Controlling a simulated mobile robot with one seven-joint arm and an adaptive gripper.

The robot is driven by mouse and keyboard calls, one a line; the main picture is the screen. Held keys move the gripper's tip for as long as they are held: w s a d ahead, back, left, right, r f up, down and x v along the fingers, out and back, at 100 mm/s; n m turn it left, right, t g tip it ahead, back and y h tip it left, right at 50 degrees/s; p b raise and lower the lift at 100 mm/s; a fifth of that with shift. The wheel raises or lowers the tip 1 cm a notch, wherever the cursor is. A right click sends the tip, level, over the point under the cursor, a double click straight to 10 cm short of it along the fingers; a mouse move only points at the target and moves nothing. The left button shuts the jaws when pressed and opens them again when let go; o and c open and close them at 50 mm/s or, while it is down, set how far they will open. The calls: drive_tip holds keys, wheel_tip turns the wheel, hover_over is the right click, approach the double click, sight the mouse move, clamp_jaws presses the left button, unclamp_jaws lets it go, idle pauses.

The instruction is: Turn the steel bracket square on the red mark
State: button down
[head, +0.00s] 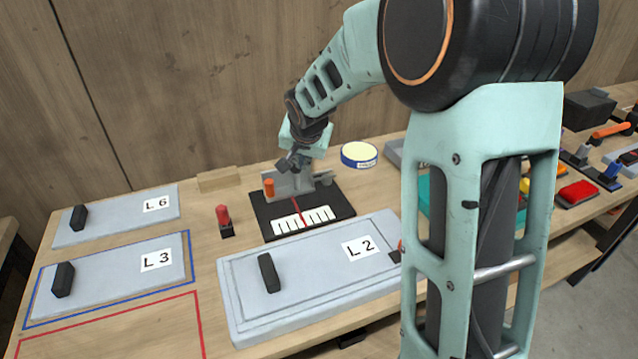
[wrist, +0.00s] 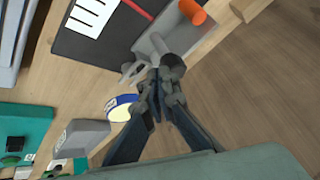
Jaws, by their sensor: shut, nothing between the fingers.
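The steel bracket (head: 288,186) stands on the far part of a black plate (head: 262,217). It carries an orange peg (head: 268,188) at its left end and a grey post at its right end. The red mark (head: 297,209) is a line on the plate running from the white scale towards the bracket. In the wrist view the bracket (wrist: 150,44) shows with its orange peg and grey post (wrist: 172,66). My gripper (head: 291,162) is shut and empty, its tips close by the grey post (wrist: 156,82). I cannot tell whether they touch, or whether the bracket is exactly square.
Grey panel L 2 (head: 310,285) with a black handle lies in front of the plate. A red-topped peg (head: 223,219) stands left. A yellow-topped blue tape roll (head: 359,154) and a wooden block (head: 219,179) stand behind. Panels L 3 (head: 112,274) and L 6 (head: 117,214) lie left.

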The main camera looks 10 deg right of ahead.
drive_tip(key=s+d+f+m+t+b, duration=0.3)
drive_tip(key=s+d+f+m, duration=0.1)
drive_tip(key=d+m, duration=0.35)
drive_tip(key=m+t+y+b, duration=0.2)
drive_tip(key=m, duration=0.2)
approach(322, 180)
drive_tip(key=f+b, duration=0.2)
drive_tip(key=w+f+b, duration=0.1)
drive_tip(key=shift+w+a+f+b, duration=0.1)
drive_tip(key=shift+a+f+b, duration=0.15)
drive_tip(key=shift+f+b, duration=0.1)
drive_tip(key=w, duration=0.2)
drive_tip(key=shift+w+a+r, duration=0.1)
drive_tip(key=shift+w+a, duration=0.05)
drive_tip(key=shift+w, duration=0.1)
drive_tip(key=shift+w+a, duration=0.15)
drive_tip(key=shift+w, duration=0.65)
drive_tip(key=shift+r, duration=0.1)
